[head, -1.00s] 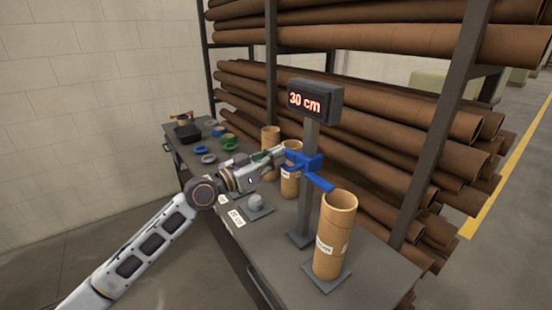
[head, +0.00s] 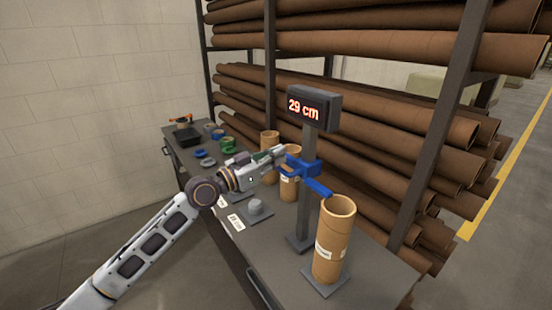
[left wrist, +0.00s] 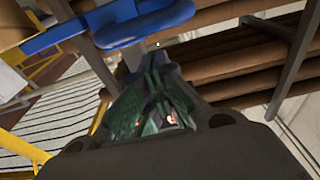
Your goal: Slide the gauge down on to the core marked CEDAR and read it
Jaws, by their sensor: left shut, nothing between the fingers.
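The gauge has a dark post, a blue slider (head: 303,168) with a blue arm reaching right, and a display (head: 314,107) that reads "29 cm". A tall cardboard core (head: 335,245) stands upright on a square base below the arm's right end; its white label is too small to read. The arm's tip is at or just above the core's rim; I cannot tell if they touch. My left gripper (head: 279,153) is shut and empty, its fingertips at the slider's left side. In the left wrist view the blue slider (left wrist: 145,28) lies just beyond the fingers. My right gripper is out of view.
Two more cores stand behind, one at the slider (head: 290,187) and one farther back (head: 269,143). A grey peg base (head: 256,209), green and blue rings and a black tray (head: 187,135) are on the bench. A rack of brown rolls (head: 370,130) stands close behind.

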